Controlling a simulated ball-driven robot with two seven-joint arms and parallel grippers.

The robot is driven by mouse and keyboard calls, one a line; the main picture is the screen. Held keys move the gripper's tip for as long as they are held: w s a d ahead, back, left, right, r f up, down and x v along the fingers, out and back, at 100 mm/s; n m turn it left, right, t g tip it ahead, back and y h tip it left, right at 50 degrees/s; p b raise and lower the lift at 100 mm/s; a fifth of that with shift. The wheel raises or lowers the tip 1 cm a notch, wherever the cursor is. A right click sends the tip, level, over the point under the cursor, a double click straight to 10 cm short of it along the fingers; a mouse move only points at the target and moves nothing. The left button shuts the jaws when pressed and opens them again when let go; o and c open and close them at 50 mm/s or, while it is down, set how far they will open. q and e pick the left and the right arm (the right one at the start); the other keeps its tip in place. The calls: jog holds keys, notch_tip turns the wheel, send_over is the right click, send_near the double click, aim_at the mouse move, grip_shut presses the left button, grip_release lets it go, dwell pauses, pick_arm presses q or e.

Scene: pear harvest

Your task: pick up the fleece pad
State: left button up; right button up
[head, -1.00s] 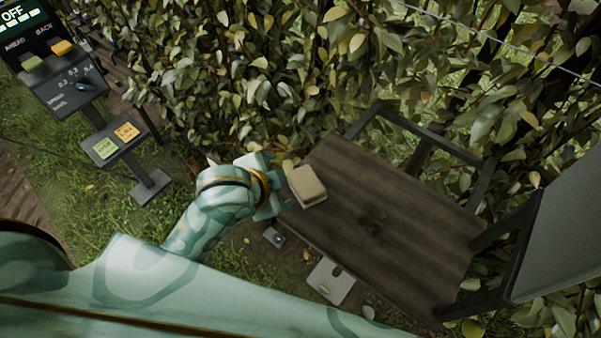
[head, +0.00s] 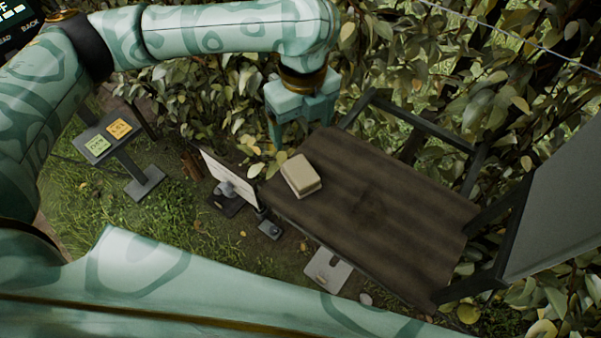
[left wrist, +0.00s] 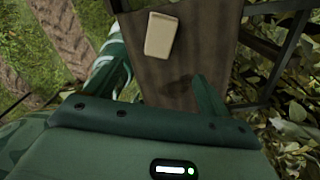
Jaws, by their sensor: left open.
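The fleece pad (head: 301,174) is a beige, thick block lying flat near the left end of a dark wooden tabletop (head: 400,225). It also shows in the left wrist view (left wrist: 160,35), beyond the fingers and towards the left finger's side. My left gripper (head: 302,135) is open and empty, pointing down over the table's far left edge. It is just beyond the pad in the head view and apart from it. In the left wrist view, its fingers (left wrist: 158,75) show with bare tabletop between them. My right gripper is not in view.
Dense leafy branches (head: 430,80) stand behind the table. A grey panel (head: 560,205) rises at its right end. A white board (head: 230,182) and small dark devices stand left of the table.

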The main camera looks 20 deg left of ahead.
pick_arm(q)
jog(key=b, duration=0.2)
send_near(301, 170)
notch_tip(301, 170, down, 5)
jog(key=shift+s+d+f, duration=0.15)
jog(key=shift+f, duration=0.05)
jog(key=f, duration=0.2)
jog(key=f+b, duration=0.1)
jog(key=f, duration=0.2)
jog(key=shift+a, duration=0.2)
jog(key=shift+r, duration=0.1)
jog(key=c, duration=1.2)
jog(key=shift+o, duration=0.2)
jog(key=shift+r, duration=0.1)
